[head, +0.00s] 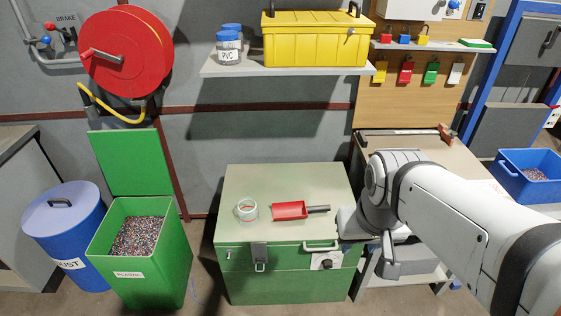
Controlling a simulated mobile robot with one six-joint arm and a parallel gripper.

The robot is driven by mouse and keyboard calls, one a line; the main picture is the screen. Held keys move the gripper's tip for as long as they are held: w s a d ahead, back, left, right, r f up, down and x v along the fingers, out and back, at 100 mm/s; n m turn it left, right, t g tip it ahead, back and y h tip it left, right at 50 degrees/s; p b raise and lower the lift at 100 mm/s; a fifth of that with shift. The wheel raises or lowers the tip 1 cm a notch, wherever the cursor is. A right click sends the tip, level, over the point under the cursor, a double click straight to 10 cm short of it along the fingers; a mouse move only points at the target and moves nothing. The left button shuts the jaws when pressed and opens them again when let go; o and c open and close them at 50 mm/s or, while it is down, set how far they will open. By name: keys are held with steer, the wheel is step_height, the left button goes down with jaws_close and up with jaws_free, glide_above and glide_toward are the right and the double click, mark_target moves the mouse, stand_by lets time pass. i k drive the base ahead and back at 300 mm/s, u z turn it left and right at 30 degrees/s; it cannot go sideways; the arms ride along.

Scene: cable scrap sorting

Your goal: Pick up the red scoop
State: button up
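The red scoop (290,210) lies on the lid of the green chest (240,185). Its red pan is to the left and its dark grey handle (319,208) points right. My white arm comes in from the right, and its wrist is beside the chest's right edge, right of the scoop handle. A grey part at the arm's end, seemingly my gripper (389,262), hangs low and apart from the scoop. Its fingers cannot be made out clearly, so I cannot tell whether it is open or shut.
A clear jar (247,210) stands left of the scoop on the chest. An open green bin (150,270) of granules and a blue drum (68,235) stand left. A shelf (285,68) with a yellow toolbox (315,40) hangs above. A workbench (425,155) is behind my arm.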

mark_target(293, 209)
steer(key=z, duration=0.05)
steer(key=i, duration=1)
steer(key=u, duration=0.1)
